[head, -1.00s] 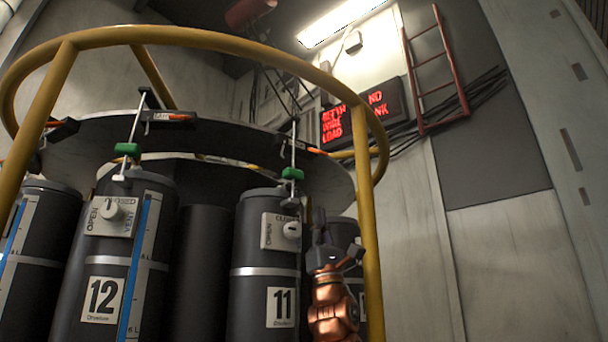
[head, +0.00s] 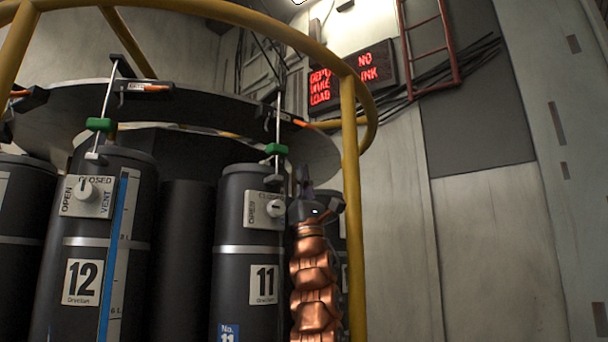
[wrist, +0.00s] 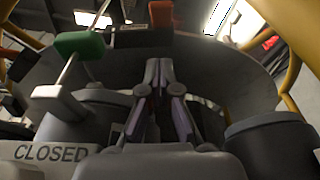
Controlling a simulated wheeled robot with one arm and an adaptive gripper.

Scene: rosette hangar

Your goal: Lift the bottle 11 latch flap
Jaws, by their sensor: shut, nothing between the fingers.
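Bottle 11 (head: 232,262) is a dark grey cylinder with a white "11" label and a white valve plate. Above it, a thin rod with a green block (head: 276,149) runs up to a black latch (head: 270,107) with an orange tip (head: 301,123) at the plate's rim. In the wrist view the green block (wrist: 80,45) is upper left, and an orange-red flap (wrist: 162,13) is at top centre, beyond the fingertips. My gripper (head: 304,172) is upright at bottle 11's right, below the orange tip. Its fingers (wrist: 158,66) are together and empty, apparently apart from the flap.
Bottle 12 (head: 60,256) stands to the left, with its own rod and latch. A yellow tubular frame (head: 352,200) rises close to the right of my arm and rings the top. A red-lettered sign (head: 350,78) and ladder are on the wall behind. The right side looks open.

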